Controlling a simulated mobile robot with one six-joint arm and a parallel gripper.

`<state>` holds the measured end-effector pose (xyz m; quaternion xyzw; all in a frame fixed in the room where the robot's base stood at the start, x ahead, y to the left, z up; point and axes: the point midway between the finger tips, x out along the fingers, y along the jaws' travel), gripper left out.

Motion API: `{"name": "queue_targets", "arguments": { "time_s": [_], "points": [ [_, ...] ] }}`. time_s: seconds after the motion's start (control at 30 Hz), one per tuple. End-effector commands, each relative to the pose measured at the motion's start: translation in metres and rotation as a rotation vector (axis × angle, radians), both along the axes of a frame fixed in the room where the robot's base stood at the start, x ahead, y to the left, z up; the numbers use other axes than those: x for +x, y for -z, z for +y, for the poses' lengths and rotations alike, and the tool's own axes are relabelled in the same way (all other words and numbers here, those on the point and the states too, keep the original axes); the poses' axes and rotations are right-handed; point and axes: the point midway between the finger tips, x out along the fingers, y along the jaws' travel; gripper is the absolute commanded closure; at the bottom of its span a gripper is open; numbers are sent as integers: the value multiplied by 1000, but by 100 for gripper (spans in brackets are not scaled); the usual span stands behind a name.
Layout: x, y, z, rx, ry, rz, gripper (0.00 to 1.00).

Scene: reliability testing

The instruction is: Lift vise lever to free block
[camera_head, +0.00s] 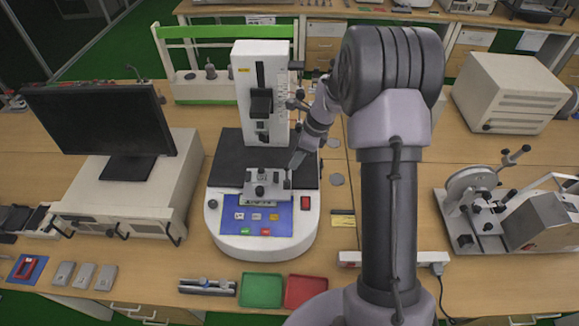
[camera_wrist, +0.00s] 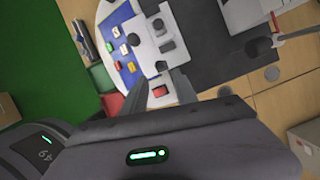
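A small pale grey vise (camera_head: 268,184) with dark knobs sits at the front of the black platform on the white-based test machine. The vise also shows at the top of the wrist view (camera_wrist: 146,38), with several dark knobs or lever ends. Which of these is the vise lever is not clear. I cannot pick out a separate block. My gripper (camera_head: 297,160) is just right of and behind the vise in the head view. In the wrist view its two fingers (camera_wrist: 161,78) are apart with nothing held between them, pointing toward the vise's near side.
A white column (camera_head: 263,95) with a black slide rises behind the vise. A blue panel (camera_head: 258,216) with coloured buttons lies in front. Green (camera_head: 262,290) and red (camera_head: 304,290) trays stand at the table's front. A monitor (camera_head: 103,130) stands left, another machine (camera_head: 510,210) right.

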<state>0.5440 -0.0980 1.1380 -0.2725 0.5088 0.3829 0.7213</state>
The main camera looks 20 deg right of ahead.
Motion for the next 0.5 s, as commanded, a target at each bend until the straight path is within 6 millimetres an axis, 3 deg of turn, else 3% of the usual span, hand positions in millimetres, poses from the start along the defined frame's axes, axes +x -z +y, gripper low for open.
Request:
{"name": "queue_targets", "arguments": {
  "time_s": [0.03, 0.2, 0.33, 0.5],
  "points": [
    [-2, -15, -4, -1, 2, -3, 65],
    [-10, -53, -15, -1, 2, -3, 65],
    [-14, -69, -20, 1, 1, 0, 65],
    [-15, -75, -22, 0, -1, 0, 65]
  ]
}}
